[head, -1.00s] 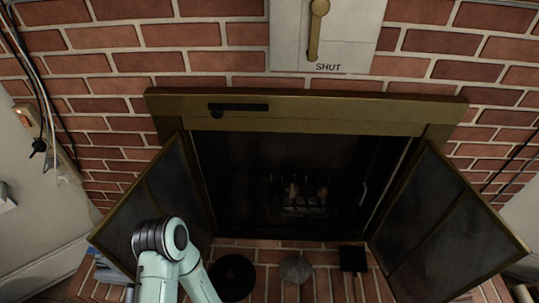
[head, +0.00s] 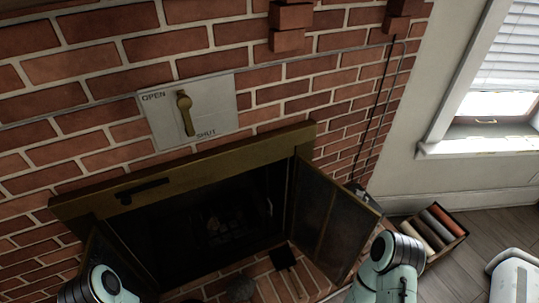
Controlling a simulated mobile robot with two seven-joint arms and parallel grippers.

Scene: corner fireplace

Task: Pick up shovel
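A dark, square-bladed tool that looks like the shovel (head: 284,257) lies on the brick hearth in front of the firebox. Its thin handle runs down toward the bottom of the head view. Parts of both my arms show at the bottom of the view, one at lower left and one right of the hearth. Neither gripper is in view, and nothing visible touches the shovel.
The fireplace (head: 210,222) has its right door (head: 330,222) swung outward beside the shovel. A crate of rolls (head: 436,236) stands on the floor at right, with a white object (head: 515,272) beyond. A damper lever (head: 186,113) is above.

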